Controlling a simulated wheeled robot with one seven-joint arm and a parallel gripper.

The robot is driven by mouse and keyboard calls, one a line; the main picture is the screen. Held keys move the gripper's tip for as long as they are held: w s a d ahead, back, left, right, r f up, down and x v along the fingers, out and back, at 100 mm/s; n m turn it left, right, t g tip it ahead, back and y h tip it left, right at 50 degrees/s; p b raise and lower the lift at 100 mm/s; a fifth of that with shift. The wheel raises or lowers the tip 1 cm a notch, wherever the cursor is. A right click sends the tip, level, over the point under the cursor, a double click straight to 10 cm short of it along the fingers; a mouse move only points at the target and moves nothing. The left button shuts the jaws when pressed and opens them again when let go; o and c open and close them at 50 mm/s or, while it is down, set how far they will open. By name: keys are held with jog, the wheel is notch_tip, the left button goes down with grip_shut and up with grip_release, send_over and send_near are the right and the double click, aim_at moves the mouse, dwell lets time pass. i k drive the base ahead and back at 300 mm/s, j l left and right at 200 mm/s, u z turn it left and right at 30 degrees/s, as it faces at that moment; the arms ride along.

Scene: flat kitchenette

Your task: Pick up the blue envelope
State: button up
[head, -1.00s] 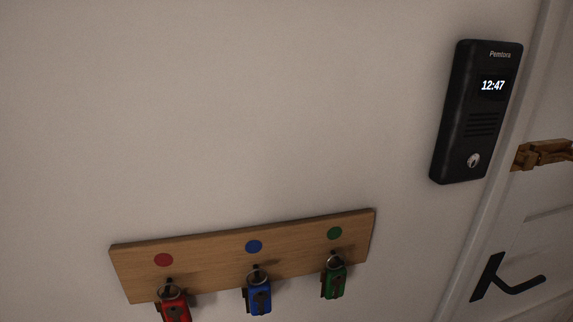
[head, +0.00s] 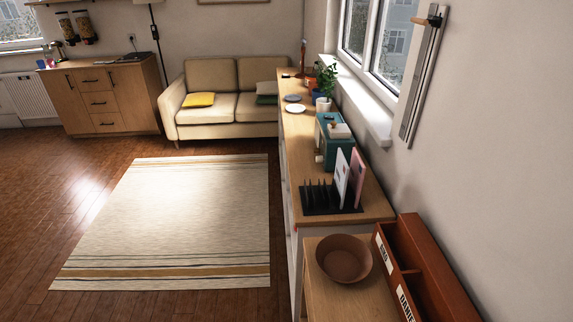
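No clearly blue envelope shows in the head view. A black slotted rack (head: 330,207) stands on the long wooden sideboard (head: 374,213). A pale, whitish envelope-like card (head: 342,178) stands upright in its right part. A pink one (head: 357,180) stands just to the right of it. I cannot tell whether the pale one has a blue tint. My gripper is not in view.
A brown bowl (head: 343,260) and a reddish-brown labelled sorter (head: 419,264) are on the nearer, lower surface. A teal box (head: 331,142), plates and plants stand farther along the sideboard. A striped rug (head: 180,215) lies on open floor at left.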

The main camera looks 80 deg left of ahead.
aim_at(341, 174)
jog(key=u, duration=1.8)
jog(key=i+j, duration=0.15)
jog(key=i+j+z, duration=0.45)
jog(key=j, duration=0.15)
jog(key=i+j+z, duration=0.2)
jog(key=j, duration=0.15)
jog(key=k+z, duration=0.1)
jog(key=z, duration=0.45)
jog(key=i+j, duration=0.1)
jog(key=j, duration=0.55)
jog(key=i, duration=0.05)
